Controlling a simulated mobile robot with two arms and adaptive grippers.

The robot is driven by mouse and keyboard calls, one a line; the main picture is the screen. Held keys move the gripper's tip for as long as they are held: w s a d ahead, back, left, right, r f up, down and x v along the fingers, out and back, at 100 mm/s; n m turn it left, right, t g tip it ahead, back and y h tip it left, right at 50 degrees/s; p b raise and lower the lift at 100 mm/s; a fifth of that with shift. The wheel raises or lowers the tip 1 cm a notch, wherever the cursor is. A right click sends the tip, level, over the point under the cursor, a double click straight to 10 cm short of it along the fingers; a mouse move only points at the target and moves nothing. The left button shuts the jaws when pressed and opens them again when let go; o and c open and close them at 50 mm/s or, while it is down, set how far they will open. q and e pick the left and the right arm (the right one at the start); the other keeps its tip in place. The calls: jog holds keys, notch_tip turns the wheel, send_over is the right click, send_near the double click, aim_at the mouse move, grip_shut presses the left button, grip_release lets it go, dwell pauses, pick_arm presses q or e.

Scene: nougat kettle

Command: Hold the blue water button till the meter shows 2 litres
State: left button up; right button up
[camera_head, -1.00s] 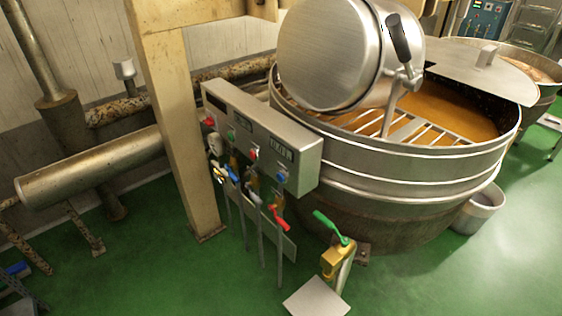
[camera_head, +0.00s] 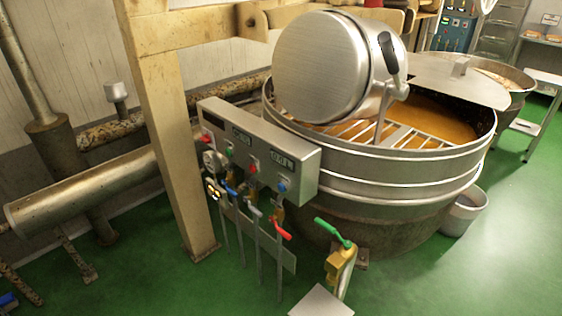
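The blue water button (camera_head: 282,187) is at the right end of the grey control panel (camera_head: 262,150), below a small display. The meter (camera_head: 282,160) above that button seems to read 0.0 L, though the digits are small. Red and green buttons sit further left on the same panel face. Nothing touches the blue button. The large round steel kettle (camera_head: 400,185) stands behind the panel, with orange-brown mass inside. Neither of my grippers shows in the head view.
A cream post (camera_head: 172,150) stands just left of the panel. Valves with red (camera_head: 281,230) and green (camera_head: 332,232) handles stick out below and in front. A grey bucket (camera_head: 464,212) stands right of the kettle.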

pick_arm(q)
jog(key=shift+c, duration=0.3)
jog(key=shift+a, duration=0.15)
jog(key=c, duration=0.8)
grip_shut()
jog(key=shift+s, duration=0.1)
